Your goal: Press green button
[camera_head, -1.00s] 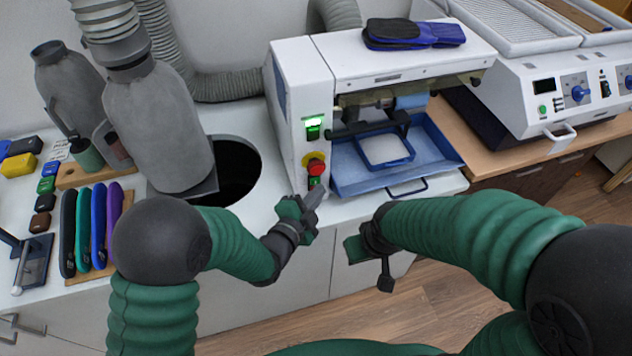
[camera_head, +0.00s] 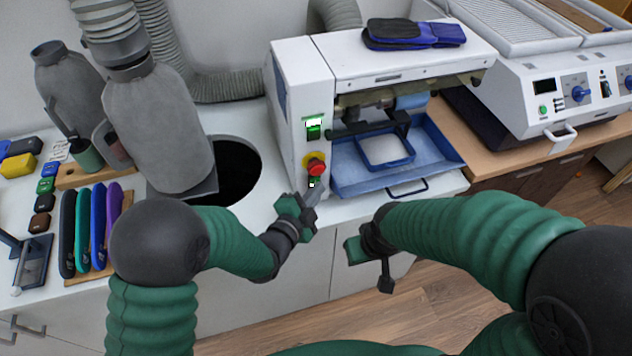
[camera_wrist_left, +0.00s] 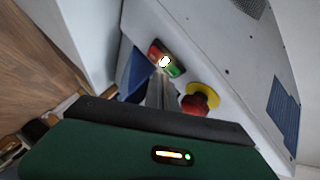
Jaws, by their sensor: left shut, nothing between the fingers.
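The white machine (camera_head: 290,95) carries a small red-and-green push switch low on its front, below a red mushroom button (camera_head: 316,167) on a yellow ring. In the left wrist view the switch's green button (camera_wrist_left: 175,70) lies beside its red half (camera_wrist_left: 154,53), with a bright white lamp (camera_wrist_left: 164,61) between them. My left gripper (camera_head: 312,193) is shut and empty, its tips right at the switch. In the left wrist view its fingers (camera_wrist_left: 162,90) end just below the lamp; I cannot tell whether they touch. My right gripper (camera_head: 368,250) hangs before the counter; its jaws are unclear.
A green-lit rocker switch (camera_head: 314,129) sits higher on the machine. A blue tray (camera_head: 350,180) juts out on the right. A round dark hole (camera_head: 240,180) opens in the counter to the left. Insoles (camera_head: 98,225) lie further left.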

